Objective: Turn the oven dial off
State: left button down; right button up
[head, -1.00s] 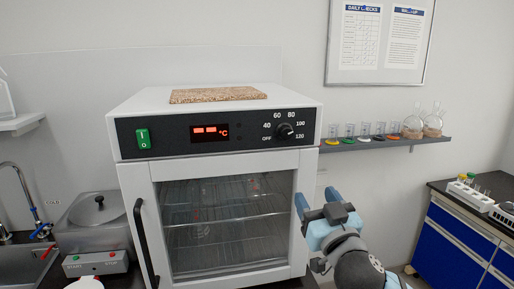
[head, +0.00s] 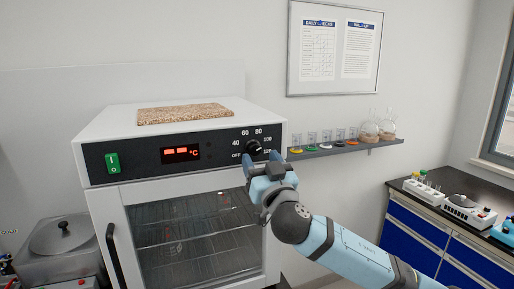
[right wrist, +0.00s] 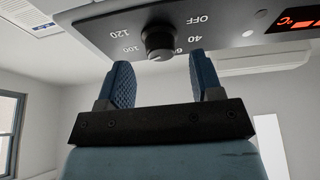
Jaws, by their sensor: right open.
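The oven dial (head: 254,147) is a round black knob at the right of the oven's black control panel (head: 136,165), ringed by OFF and temperature numbers up to 120. I cannot read its exact setting. My right gripper (head: 261,162) is just below and in front of the dial, its blue fingers pointing up to the panel. In the right wrist view the dial (right wrist: 158,40) shows beyond and between the tips of the open fingers (right wrist: 162,66), with no visible contact. The oven display (head: 181,154) is lit red. My left gripper is not in view.
A cork-like board (head: 185,114) lies on the oven top. A wall shelf (head: 345,149) with dishes and flasks is right of the oven. A metal bath (head: 62,245) stands at the left. A blue-fronted bench (head: 415,222) is at the right.

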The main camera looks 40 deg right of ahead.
aim_at(254, 149)
jog(key=shift+x, duration=1.3)
jog(key=c, duration=0.9)
